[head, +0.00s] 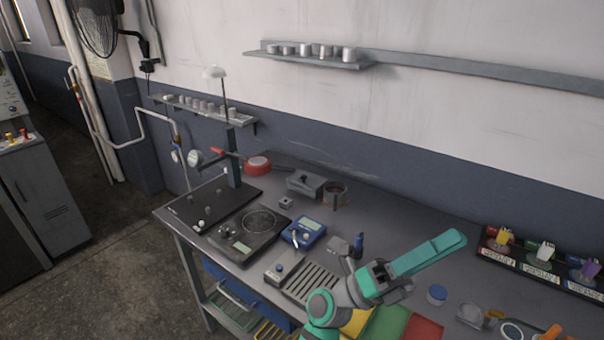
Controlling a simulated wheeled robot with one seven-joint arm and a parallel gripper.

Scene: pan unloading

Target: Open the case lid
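A small grey box with a lid (305,184) stands toward the back of the bench near the wall; it looks like the case, and its lid looks shut. My arm reaches in from the bottom of the head view. The dark end parts of my gripper (385,279) show over the front middle of the bench, well in front of and to the right of the grey box. They do not touch it. The finger gap is too small and overlapped to read. I see nothing clearly held.
A red pan (257,165) lies left of the box and a round ring-like holder (335,193) right of it. A black scale (250,233), a blue instrument (303,232) and a slotted grey tray (312,281) stand in front. A dark rack (530,262) lies at right.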

